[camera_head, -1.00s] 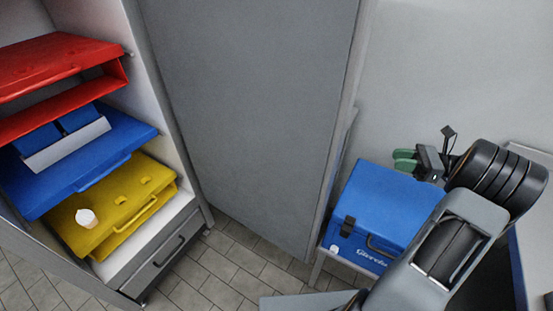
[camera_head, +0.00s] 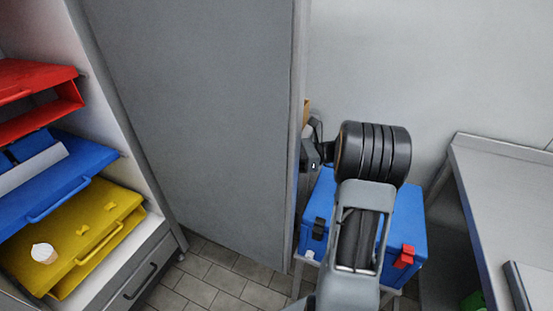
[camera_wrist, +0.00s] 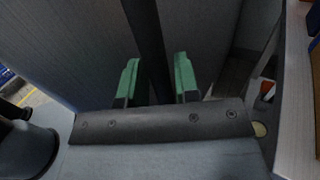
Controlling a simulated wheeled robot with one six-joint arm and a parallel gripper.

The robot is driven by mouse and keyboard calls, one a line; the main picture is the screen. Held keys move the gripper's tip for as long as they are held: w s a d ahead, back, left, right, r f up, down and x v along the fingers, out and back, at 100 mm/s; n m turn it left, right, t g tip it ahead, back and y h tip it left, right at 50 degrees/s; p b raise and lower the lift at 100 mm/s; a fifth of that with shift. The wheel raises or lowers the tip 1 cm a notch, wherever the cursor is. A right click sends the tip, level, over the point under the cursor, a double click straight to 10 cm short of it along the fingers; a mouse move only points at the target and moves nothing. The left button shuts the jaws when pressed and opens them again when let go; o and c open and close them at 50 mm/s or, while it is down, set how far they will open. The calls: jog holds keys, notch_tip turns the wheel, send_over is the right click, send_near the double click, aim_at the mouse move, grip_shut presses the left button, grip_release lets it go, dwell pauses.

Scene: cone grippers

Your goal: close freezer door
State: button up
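The freezer door (camera_head: 205,120) is a tall grey panel standing open in the middle of the head view. The freezer (camera_head: 110,100) is at the left, its inside exposed. My gripper (camera_head: 311,155) is at the door's free edge, on the side away from the freezer's inside; its fingers are hidden there. In the wrist view my gripper (camera_wrist: 157,78) shows two green fingers spread apart, with a dark upright strip (camera_wrist: 148,40) behind the gap. I cannot tell whether the fingers touch the door.
A red case (camera_head: 38,85), a blue case (camera_head: 60,185) and a yellow case (camera_head: 85,235) sit in the freezer. A blue cooler box (camera_head: 410,225) stands below my arm. A grey counter (camera_head: 500,190) is at the right. Tiled floor shows below the door.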

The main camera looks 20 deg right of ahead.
jog(key=shift+x, duration=1)
grip_shut()
